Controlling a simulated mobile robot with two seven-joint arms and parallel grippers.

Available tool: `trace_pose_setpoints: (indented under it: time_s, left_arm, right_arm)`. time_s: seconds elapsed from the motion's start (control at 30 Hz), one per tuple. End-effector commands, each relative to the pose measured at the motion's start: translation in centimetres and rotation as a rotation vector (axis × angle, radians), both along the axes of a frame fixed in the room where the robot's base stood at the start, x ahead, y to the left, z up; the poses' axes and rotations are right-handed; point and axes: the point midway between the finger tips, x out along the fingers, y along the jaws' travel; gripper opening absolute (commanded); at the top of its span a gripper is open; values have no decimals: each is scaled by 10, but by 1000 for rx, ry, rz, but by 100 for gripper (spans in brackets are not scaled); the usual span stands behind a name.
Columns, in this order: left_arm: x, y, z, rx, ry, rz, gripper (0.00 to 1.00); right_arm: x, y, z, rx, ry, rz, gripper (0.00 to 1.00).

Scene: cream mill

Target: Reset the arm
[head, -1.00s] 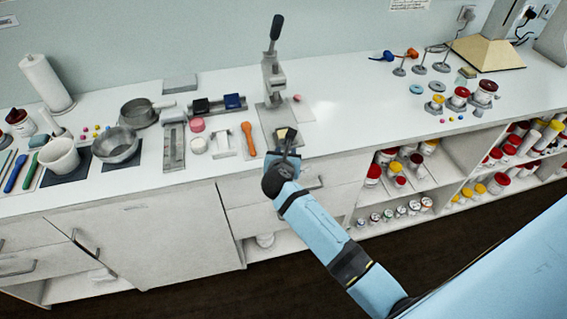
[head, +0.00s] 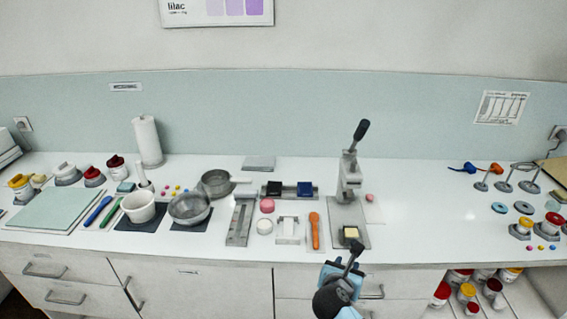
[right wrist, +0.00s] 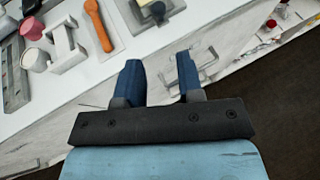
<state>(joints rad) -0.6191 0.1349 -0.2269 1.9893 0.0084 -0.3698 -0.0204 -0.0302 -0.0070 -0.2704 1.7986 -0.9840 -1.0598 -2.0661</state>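My right gripper (head: 343,264) is at the front edge of the counter in the head view, just below the lever press (head: 349,185). In the right wrist view its two blue fingers (right wrist: 158,68) stand apart with nothing held between them. A drawer front and handle show beyond the fingers. A small cream-yellow block (head: 351,233) sits on the base of the press, apart from the gripper. Most of my right arm is below the head picture. My left gripper is not in view.
An orange spatula (head: 315,231), a pink round piece (head: 267,205), a metal bowl (head: 189,207) and a white mortar (head: 139,206) stand left of the press. Drawers and open shelves lie below.

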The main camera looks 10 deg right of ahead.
Motion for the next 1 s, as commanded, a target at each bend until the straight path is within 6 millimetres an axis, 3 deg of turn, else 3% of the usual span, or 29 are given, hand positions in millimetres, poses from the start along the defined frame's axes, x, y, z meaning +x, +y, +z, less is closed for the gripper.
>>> trace_pose_setpoints:
  time_s: [0.17, 0.33, 0.5, 0.7, 0.8, 1.0]
  left_arm:
    - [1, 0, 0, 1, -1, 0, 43]
    - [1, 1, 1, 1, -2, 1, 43]
    - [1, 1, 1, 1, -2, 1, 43]
    - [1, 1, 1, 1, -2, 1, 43]
    - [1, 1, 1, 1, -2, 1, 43]
    - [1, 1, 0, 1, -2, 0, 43]
  right_arm:
    - [-21, 6, -28, 227, -68, -17, 34]
    - [-71, 23, -77, 786, -202, -131, 34]
    - [-130, 42, -109, 1411, -307, -382, 34]
    - [-194, 57, -123, 2041, -382, -805, 34]
    - [-215, 60, -122, 2246, -405, -990, 34]
    - [-232, 62, -121, 2422, -425, -1177, 34]
